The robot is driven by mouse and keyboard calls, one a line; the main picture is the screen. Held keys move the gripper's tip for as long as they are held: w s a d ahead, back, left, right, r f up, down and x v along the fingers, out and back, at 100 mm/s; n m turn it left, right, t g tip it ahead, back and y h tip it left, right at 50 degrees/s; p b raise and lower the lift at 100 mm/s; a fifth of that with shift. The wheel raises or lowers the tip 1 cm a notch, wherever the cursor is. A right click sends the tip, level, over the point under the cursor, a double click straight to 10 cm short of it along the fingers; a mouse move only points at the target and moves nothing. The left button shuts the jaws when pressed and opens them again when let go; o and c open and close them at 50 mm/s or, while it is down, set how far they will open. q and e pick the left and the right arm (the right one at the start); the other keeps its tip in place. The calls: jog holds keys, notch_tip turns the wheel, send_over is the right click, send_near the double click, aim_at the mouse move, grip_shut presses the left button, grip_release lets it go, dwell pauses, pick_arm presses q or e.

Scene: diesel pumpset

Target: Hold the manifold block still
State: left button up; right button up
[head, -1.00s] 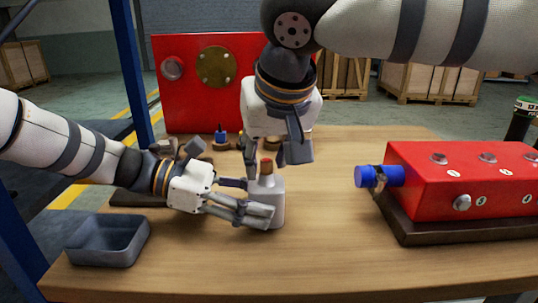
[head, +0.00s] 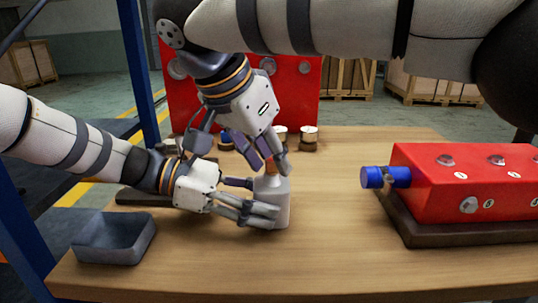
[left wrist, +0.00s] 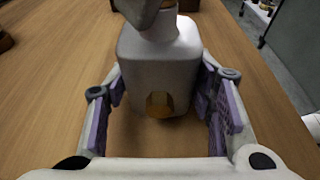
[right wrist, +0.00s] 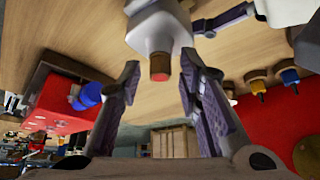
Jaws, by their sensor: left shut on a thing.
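The red block (head: 465,182), with numbered ports and a blue fitting (head: 385,177) on its left end, sits on a dark base at the right; no gripper touches it. It also shows in the right wrist view (right wrist: 62,100). My left gripper (head: 258,200) is shut on a pale grey bottle (head: 273,208) standing on the table. The left wrist view shows the bottle (left wrist: 160,60) between the fingers. My right gripper (head: 268,160) is above the bottle, tilted. Its fingers are apart, with the bottle's copper-coloured cap (right wrist: 159,67) just beyond the fingertips.
A grey open tray (head: 113,240) stands at the table's front left. A red panel (head: 300,95) and several small capped cylinders (head: 308,138) stand behind the grippers. The wooden table (head: 345,245) is clear between the bottle and the red block. A blue post (head: 138,75) rises at the left.

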jog(key=shift+c, duration=0.2)
grip_shut()
jog(key=n, duration=0.1)
jog(key=n+t+y, duration=0.1)
jog(key=n, duration=0.1)
jog(key=n+y, duration=0.1)
jog(key=n, duration=0.1)
jog(key=shift+d, duration=0.3)
jog(key=n+y, duration=0.2)
jog(key=n, duration=0.1)
jog(key=shift+d+n+t, duration=0.15)
jog(key=shift+n+t, duration=0.15)
jog(key=n+y, duration=0.2)
jog(key=n, duration=0.1)
jog(key=shift+s+n, duration=0.1)
jog(key=shift+n, duration=0.2)
jog(key=n+g+y, duration=0.1)
jog(key=n, duration=0.2)
jog(key=n+g+y, duration=0.1)
jog(key=n, duration=0.2)
jog(key=shift+d+y, duration=0.1)
jog(key=shift+y, duration=0.2)
grip_release()
